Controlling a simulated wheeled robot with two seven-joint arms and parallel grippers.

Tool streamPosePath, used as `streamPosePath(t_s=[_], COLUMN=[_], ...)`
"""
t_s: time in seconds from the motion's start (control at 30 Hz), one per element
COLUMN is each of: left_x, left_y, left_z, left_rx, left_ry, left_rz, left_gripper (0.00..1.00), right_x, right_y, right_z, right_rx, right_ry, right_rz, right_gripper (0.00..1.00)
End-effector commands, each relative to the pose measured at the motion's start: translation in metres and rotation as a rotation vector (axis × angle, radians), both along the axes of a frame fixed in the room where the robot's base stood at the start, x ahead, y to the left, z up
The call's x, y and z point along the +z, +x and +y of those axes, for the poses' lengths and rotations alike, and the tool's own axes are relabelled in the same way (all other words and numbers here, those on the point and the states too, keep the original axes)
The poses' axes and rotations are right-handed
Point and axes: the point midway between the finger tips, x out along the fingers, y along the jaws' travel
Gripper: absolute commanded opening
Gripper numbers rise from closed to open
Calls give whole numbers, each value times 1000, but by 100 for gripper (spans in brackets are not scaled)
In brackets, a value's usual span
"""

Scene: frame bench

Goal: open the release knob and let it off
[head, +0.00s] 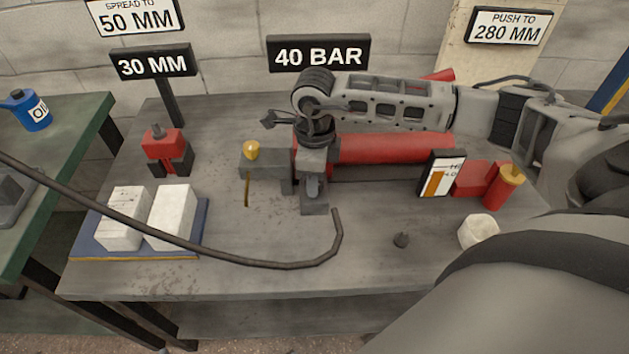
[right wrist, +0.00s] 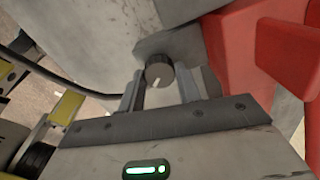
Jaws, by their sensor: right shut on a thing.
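The release knob (right wrist: 158,72) is a small dark round knob with a white mark, on a grey block beside red parts in the right wrist view. My right gripper (right wrist: 160,92) is shut on it, one finger at each side. In the head view my right gripper (head: 313,184) points down at the front of the hand pump, a red cylinder (head: 392,149) with a grey block (head: 263,163) at its left end. The knob is hidden there behind the gripper. My left gripper is not in view.
A gauge (head: 442,175) with an orange bar stands right of the pump. A black hose (head: 240,260) crosses the bench front. White blocks (head: 170,217) sit on a blue tray (head: 203,235). A red-and-black tool (head: 165,150) stands behind.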

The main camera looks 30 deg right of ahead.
Motion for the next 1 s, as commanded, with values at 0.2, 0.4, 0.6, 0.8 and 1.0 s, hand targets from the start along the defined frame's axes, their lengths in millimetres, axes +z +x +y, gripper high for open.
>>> streamPosePath(t_s=[0.2,0.4,0.6,0.8,1.0], left_x=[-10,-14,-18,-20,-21], left_y=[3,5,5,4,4], left_z=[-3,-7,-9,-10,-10], left_rx=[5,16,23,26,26], left_ry=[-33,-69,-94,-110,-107], left_rz=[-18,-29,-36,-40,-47], left_gripper=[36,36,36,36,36], right_x=[-3,-2,-1,0,1], right_y=[2,2,2,2,2], right_z=[0,0,-1,0,0], right_rx=[205,389,547,661,729], right_ry=[0,1,0,0,1], right_rz=[-6,-6,-6,-6,-6], right_gripper=[11,11,11,11,11])
